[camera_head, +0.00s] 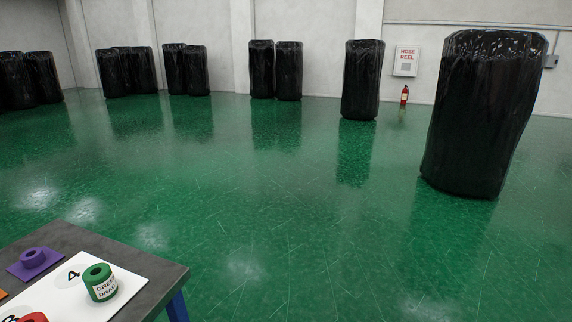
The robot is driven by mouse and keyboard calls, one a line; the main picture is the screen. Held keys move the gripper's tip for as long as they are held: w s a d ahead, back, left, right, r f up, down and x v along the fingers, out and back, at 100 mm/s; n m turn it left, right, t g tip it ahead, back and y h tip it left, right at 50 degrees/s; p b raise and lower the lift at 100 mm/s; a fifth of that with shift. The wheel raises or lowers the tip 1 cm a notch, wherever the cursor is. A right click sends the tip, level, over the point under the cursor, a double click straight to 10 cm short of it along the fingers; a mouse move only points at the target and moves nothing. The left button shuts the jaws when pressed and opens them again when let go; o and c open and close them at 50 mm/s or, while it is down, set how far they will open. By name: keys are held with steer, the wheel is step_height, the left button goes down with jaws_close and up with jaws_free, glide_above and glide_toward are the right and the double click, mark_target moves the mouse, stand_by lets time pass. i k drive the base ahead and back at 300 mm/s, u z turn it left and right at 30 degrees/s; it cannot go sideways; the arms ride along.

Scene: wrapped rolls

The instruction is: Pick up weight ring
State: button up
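No item in view is marked as a weight ring, and I cannot tell which one it is. A green ring-shaped piece (100,282) with a dark hole in its top and a white lettered label sits by the number 4 on a white board (130,270). A purple ring-shaped piece (33,257) stands on a flat purple square to its left. A red piece (34,317) is cut off by the bottom edge of the picture. My gripper is not in view.
The pieces are on a dark table (168,273) with a blue leg (177,307) at the bottom left. Black wrapped rolls stand beyond, the nearest (482,115) at the right. Green floor (290,210) between is clear. A fire extinguisher (404,96) stands by the wall.

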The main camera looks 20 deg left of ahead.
mark_target(31, 259)
steer(key=u, duration=0.35)
steer(key=i, duration=1.05)
steer(key=u, duration=1.7)
steer(key=i, duration=1)
steer(key=u, duration=0.9)
